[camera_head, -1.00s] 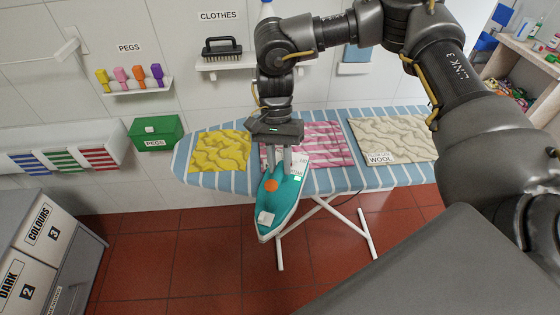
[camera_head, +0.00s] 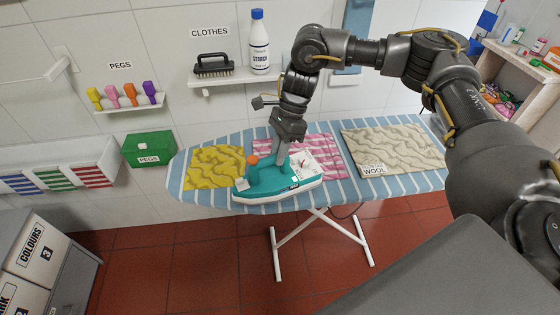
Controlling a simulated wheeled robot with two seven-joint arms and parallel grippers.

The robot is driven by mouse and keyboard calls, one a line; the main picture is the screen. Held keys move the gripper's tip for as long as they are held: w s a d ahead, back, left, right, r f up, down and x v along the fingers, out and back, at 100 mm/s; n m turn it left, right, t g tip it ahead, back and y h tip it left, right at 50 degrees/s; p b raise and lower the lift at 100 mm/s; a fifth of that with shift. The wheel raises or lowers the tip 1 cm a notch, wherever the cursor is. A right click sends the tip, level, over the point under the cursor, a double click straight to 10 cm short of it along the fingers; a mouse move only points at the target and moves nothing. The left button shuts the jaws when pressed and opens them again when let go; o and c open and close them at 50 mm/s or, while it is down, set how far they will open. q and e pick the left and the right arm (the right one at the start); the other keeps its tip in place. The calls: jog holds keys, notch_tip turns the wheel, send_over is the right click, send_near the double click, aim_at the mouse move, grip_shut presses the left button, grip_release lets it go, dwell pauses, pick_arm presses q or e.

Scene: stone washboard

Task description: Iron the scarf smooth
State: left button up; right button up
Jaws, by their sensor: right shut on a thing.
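A teal iron (camera_head: 268,188) with an orange knob is gripped by my right gripper (camera_head: 279,160), which comes down on it from above. The iron lies lengthwise across the front part of the striped ironing board (camera_head: 342,187), its tip to the left. I cannot tell whether its sole touches the board. Three wrinkled cloths lie on the board: yellow (camera_head: 214,168) at left, pink-striped (camera_head: 322,150) in the middle, partly hidden by the iron and gripper, and cream (camera_head: 392,148) at right with a "WOOL" label. Which one is the scarf is not marked. My left gripper is not in view.
A wall shelf (camera_head: 240,78) holds a brush (camera_head: 213,64) and a starch bottle (camera_head: 259,42). A green pegs box (camera_head: 148,149), a peg rack (camera_head: 128,104) and labelled laundry bins (camera_head: 38,245) stand left. Red floor tiles in front are clear.

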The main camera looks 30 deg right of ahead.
jog(key=w+d+m+t, duration=0.1)
jog(key=m, duration=0.1)
jog(key=w+d+r+m, duration=0.1)
jog(key=m, duration=0.1)
jog(key=w+d+m+t+p, duration=0.1)
jog(key=d+m, duration=0.1)
jog(key=shift+w+r+t+y, duration=0.2)
jog(key=shift+w+t+y, duration=0.1)
jog(key=shift+w, duration=0.1)
jog(key=w+d+r+m+t+h+p, duration=0.1)
jog(key=w+d+m+t+h, duration=0.1)
jog(key=d+m, duration=0.5)
jog(key=w+d+r+m+t+h+p, duration=0.1)
jog(key=w+d+r+m+t+h, duration=0.1)
jog(key=d+m, duration=0.6)
jog(key=d, duration=0.3)
jog(key=shift+w+t+p, duration=0.2)
jog(key=shift+t+p, duration=0.1)
jog(key=shift+p, duration=0.1)
notch_tip(320, 180, down, 5)
jog(key=b, duration=0.5)
jog(key=shift+f, duration=0.2)
jog(key=shift+f+b, duration=0.35)
jog(key=shift+f, duration=0.3)
jog(key=shift+a, duration=0.15)
